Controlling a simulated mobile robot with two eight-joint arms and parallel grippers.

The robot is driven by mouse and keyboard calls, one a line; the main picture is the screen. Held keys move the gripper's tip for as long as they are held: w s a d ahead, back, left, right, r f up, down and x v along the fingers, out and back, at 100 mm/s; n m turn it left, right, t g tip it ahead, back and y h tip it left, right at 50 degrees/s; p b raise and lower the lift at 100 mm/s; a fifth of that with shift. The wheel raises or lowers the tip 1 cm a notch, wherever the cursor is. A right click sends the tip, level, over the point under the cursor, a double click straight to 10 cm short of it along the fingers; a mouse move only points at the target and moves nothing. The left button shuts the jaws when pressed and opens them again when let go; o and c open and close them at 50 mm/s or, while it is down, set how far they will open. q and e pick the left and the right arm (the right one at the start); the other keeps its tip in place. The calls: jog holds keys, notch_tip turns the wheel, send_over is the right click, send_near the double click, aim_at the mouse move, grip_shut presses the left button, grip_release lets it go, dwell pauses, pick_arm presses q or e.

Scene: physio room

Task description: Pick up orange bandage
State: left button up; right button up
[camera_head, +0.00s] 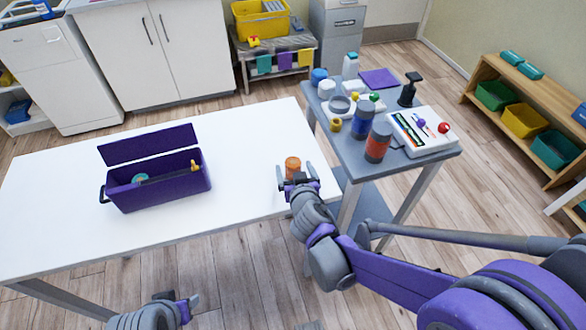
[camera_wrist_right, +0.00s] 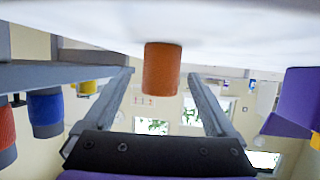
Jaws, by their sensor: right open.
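The orange bandage (camera_head: 292,166) is a small upright roll on the white table, near its right end. It also shows in the right wrist view (camera_wrist_right: 162,69), between my two fingers and beyond their tips. My right gripper (camera_head: 298,179) is open, with its fingers pointing at the bandage from the near side. In the right wrist view the fingers (camera_wrist_right: 160,78) are spread on either side of the bandage, with gaps on both sides. My left gripper (camera_head: 180,305) is low at the bottom edge, in front of the table; its jaws are too small to judge.
An open purple box (camera_head: 155,193) with a raised lid stands on the white table (camera_head: 240,135). A grey side table (camera_head: 428,161) with bottles, a blue roll (camera_head: 364,120) and an orange-red roll (camera_head: 378,142) stands to the right. The white table between box and bandage is clear.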

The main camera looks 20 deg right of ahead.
aim_at(292, 160)
jog(key=x, duration=0.4)
jog(key=shift+w+r+b, duration=0.1)
jog(key=shift+w+b, duration=0.25)
jog(key=shift+b, duration=0.05)
jog(key=shift+c, duration=0.2)
jog(key=c, duration=1.4)
